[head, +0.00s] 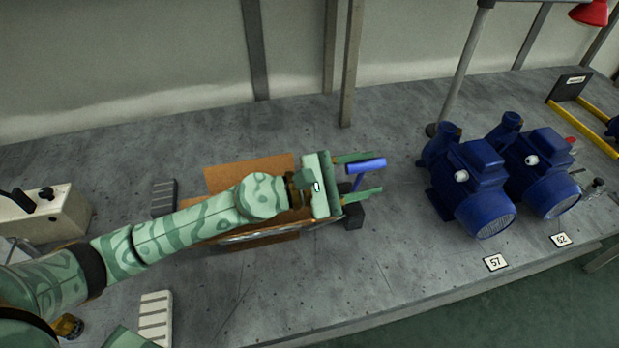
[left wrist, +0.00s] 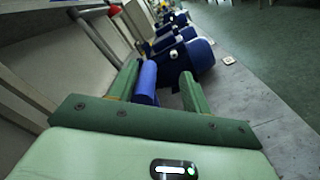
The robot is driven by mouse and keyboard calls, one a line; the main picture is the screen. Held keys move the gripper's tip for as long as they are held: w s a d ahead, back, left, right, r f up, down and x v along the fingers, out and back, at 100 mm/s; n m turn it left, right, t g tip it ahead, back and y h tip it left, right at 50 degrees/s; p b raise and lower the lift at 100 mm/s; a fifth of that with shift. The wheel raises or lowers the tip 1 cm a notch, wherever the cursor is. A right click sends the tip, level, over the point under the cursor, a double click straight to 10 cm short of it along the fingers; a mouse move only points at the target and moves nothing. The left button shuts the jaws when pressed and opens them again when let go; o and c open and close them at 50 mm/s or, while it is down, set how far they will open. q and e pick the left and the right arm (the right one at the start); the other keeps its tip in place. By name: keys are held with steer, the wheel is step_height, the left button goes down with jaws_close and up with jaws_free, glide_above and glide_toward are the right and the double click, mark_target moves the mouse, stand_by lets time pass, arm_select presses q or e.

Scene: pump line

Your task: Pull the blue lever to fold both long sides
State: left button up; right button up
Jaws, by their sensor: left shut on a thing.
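The blue lever (head: 367,165) stands at the right end of the folding station, past the cardboard. It also shows in the left wrist view (left wrist: 147,84), between my fingers and close along the left one. My left gripper (head: 385,171) reaches over the box from the left and is shut on the lever, with one finger on each side of it. The brown cardboard box (head: 248,172) lies beneath my forearm with one long flap spread flat toward the wall. My arm hides much of the box and the near side. My right gripper does not show.
Blue pumps (head: 485,188) stand on the grey bench (head: 400,260) to the right, with number cards before them. Grey ribbed blocks (head: 155,315) lie left of the box. A pale device (head: 48,214) sits at the far left. The bench between lever and pumps is clear.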

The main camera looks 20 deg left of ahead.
arm_select(q)
steer(key=shift+s+d+f, duration=0.15)
steer(key=shift+s+f, duration=0.2)
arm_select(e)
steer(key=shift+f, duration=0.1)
arm_select(q)
steer(key=b+v, duration=1.2)
steer(key=v, duration=0.6)
steer(key=shift+a+r, duration=0.4)
steer(key=shift+r, duration=0.2)
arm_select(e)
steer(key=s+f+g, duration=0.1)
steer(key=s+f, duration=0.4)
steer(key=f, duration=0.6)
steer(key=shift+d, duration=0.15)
